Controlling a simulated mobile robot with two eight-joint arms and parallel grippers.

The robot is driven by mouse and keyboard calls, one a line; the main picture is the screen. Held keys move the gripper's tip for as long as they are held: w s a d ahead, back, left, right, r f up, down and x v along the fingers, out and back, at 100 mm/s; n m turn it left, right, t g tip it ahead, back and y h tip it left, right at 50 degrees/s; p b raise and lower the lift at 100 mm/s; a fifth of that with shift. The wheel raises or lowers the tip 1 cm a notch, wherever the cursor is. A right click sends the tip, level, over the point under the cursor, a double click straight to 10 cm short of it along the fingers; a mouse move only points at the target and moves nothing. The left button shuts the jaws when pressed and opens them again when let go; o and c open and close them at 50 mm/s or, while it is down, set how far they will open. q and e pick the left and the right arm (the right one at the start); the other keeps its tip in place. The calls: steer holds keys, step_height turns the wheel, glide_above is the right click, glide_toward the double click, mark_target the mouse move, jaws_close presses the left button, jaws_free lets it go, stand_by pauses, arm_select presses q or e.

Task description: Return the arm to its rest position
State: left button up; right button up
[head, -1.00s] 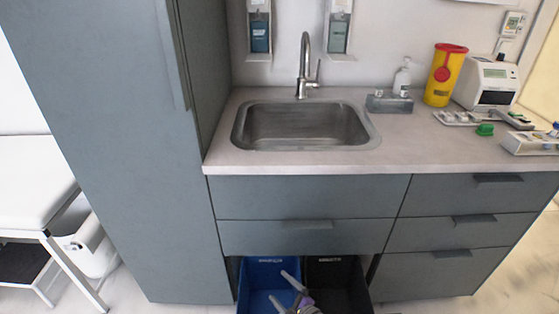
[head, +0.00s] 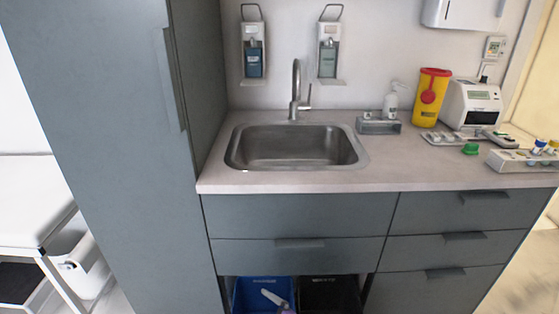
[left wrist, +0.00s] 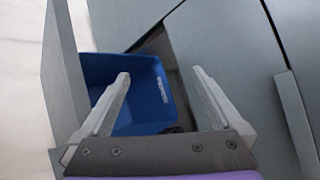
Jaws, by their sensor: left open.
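My left gripper (head: 275,301) shows at the bottom edge of the head view, in front of the blue bin below the sink; only a small part of it is in frame. In the left wrist view my left gripper (left wrist: 161,76) is open, with its two pale fingers apart and nothing between them. The blue bin (left wrist: 146,85) lies beyond the fingers there. My right gripper is not in view.
The blue bin (head: 252,287) and a dark bin (head: 330,292) stand in the open space under the drawer fronts. The counter (head: 420,175) with the sink (head: 296,148) is above. A tall grey cabinet (head: 105,130) stands at left.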

arm_select(q)
steer(key=s+a+r+n+g+h, duration=0.3)
steer(key=s+a+r+n+g, duration=0.2)
steer(key=s+a+r+n, duration=0.6)
steer(key=s+a+r+n+h, duration=0.15)
steer(key=s+n+h, duration=0.4)
steer(key=s, duration=1.35)
step_height(320, 180, up, 24)
steer(key=p, duration=2.1)
steer(key=shift+w+a+r, duration=0.25)
steer(key=shift+w+a, duration=0.05)
steer(key=shift+w, duration=0.15)
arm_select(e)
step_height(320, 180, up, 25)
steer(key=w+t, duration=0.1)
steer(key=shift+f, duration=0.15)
